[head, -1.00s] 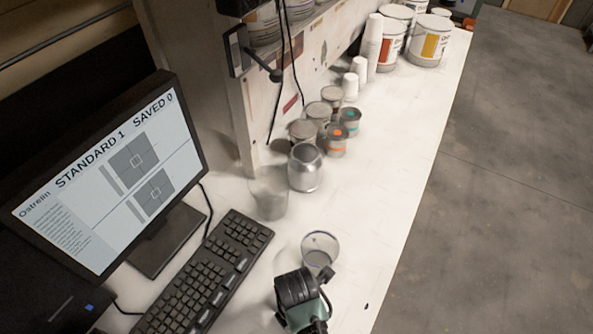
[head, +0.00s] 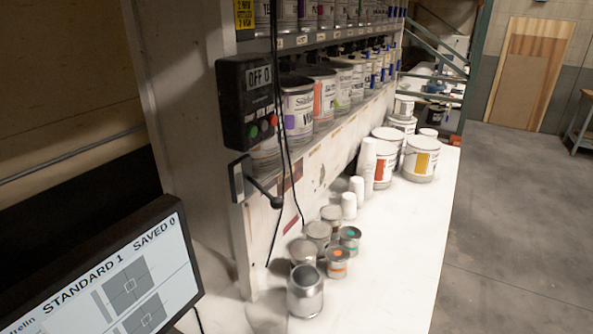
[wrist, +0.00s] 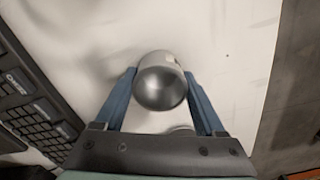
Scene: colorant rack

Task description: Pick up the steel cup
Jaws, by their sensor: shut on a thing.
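In the wrist view, a rounded silver steel cup (wrist: 161,84) with a dark, shiny mouth lies between the two blue fingers of my gripper (wrist: 159,74). The fingers are shut on its sides. In the head view, a steel cup (head: 305,293) stands upright on the white counter near the bottom edge, in front of small paint tins. My gripper is not in the head view, and I cannot tell whether both views show the same cup. A pale rim (wrist: 182,129) shows partly behind my palm in the wrist view.
Small tins (head: 337,263) stand just behind the cup, with white paper cups (head: 349,205) and paint buckets (head: 420,160) farther back. A blurry clear cup (head: 267,315) is at its left. A monitor (head: 120,290) and keyboard (wrist: 30,110) are left. The counter's right side is clear.

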